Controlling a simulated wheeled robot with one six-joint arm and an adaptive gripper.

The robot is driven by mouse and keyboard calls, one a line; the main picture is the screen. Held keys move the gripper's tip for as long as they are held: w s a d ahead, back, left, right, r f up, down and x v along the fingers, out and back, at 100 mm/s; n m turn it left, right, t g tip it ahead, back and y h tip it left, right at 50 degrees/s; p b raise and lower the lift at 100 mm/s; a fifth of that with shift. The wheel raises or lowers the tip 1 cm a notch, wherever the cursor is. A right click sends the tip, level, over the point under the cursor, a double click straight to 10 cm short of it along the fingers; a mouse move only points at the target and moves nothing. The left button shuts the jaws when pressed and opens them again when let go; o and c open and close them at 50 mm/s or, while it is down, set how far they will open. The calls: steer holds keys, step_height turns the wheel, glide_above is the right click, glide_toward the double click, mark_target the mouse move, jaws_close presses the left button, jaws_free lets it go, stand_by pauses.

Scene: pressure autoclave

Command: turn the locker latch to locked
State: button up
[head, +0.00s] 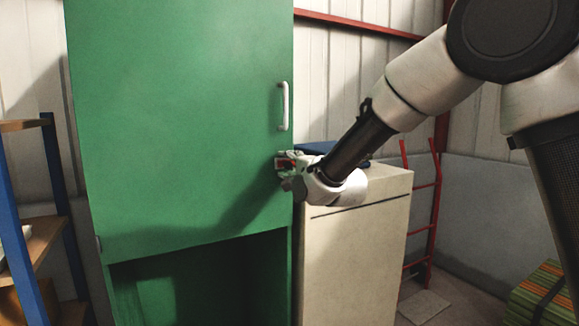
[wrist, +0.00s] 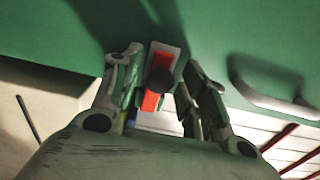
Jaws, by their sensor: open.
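The green locker (head: 180,110) stands upright with its door shut. Its latch (head: 286,163) is at the door's right edge, below the white handle (head: 284,106). In the wrist view the latch (wrist: 152,98) is a red bar with a dark round knob on a light plate. The bar runs roughly level across the door, judging by the handle. My gripper (head: 282,174) is at the latch. In the wrist view my gripper (wrist: 160,68) is open, with one finger on each side of the latch. I cannot tell whether either finger touches it.
A cream cabinet (head: 355,250) stands just right of the locker, under my wrist, with a dark blue item (head: 318,148) on top. Shelving with blue posts (head: 22,240) is at the left. A red hand-truck-like frame (head: 437,205) stands at the right. The locker's lower part (head: 200,285) is open.

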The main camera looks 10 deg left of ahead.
steer(key=v, duration=1.2)
steer(key=s+d+f+n+g+h, duration=0.1)
steer(key=s+f+n+g+h, duration=0.15)
steer(key=f+n+g, duration=0.35)
steer(key=s+d+f+n+g+h, duration=0.1)
steer(key=s+d+f+n, duration=0.2)
steer(key=f, duration=0.5)
steer(key=s+d+r+g+h, duration=0.1)
steer(key=s+d+r+h, duration=0.1)
steer(key=s+d, duration=0.5)
steer(key=s+d+r+n+g+h, duration=0.1)
steer(key=s+d+r+h, duration=0.1)
steer(key=s+d, duration=0.6)
steer(key=s+d+r+n+g+h, duration=0.1)
steer(key=s+d, duration=0.7)
steer(key=d, duration=1.1)
steer(key=shift+r+g+h, duration=0.3)
steer(key=shift+r+h, duration=0.2)
steer(key=shift+h, duration=0.25)
